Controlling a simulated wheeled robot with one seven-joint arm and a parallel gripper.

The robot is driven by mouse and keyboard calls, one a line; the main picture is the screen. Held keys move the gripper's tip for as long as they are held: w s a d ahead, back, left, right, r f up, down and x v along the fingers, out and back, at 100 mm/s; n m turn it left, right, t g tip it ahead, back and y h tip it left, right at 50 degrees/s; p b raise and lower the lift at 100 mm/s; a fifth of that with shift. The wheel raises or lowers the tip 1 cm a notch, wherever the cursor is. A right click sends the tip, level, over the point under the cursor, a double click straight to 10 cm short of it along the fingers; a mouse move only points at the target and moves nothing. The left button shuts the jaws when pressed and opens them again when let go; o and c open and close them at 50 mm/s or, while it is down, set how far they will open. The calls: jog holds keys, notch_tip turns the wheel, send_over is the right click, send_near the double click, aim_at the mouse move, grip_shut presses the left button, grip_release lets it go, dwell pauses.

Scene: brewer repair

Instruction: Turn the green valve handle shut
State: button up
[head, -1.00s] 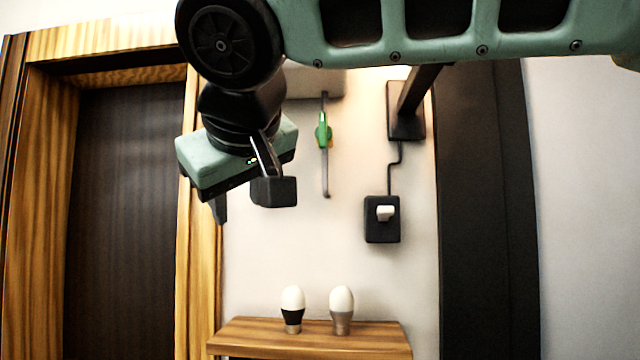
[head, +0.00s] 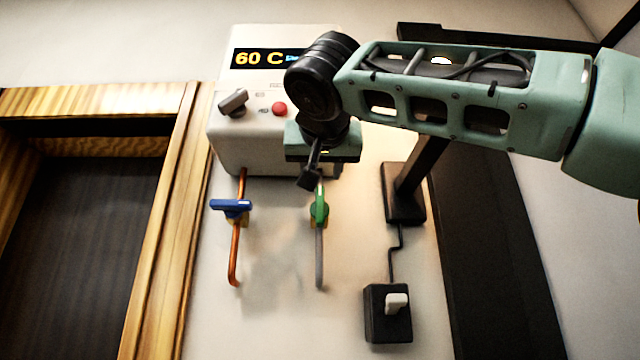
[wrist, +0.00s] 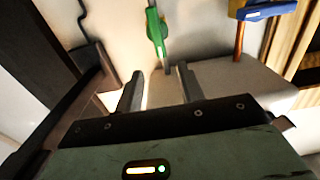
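The green valve handle (head: 320,203) sits on a thin grey pipe (head: 319,262) below the white brewer box (head: 228,140). The handle stands upright, in line with the pipe. In the wrist view the green handle (wrist: 156,30) lies beyond the fingertips, between their lines and slightly left of centre. My gripper (head: 309,178) is just above the handle in the head view, and one finger overlaps the area near its top. In the wrist view my gripper (wrist: 159,85) is open, with nothing between its two fingers. The handle appears apart from the fingers.
A blue valve handle (head: 230,205) lies crosswise on a copper pipe (head: 236,260) to the left. The brewer display (head: 262,58) reads 60 C, above a black knob (head: 233,102) and red button (head: 279,109). A black switch box (head: 388,315) is at lower right.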

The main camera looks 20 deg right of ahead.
aim_at(320, 193)
jog(key=p+x, duration=0.4)
jog(key=x, duration=0.4)
jog(key=shift+w+r, duration=0.1)
jog(key=shift+w, duration=0.25)
jog(key=shift+w+d, duration=0.2)
jog(key=shift+w, duration=0.15)
grip_shut()
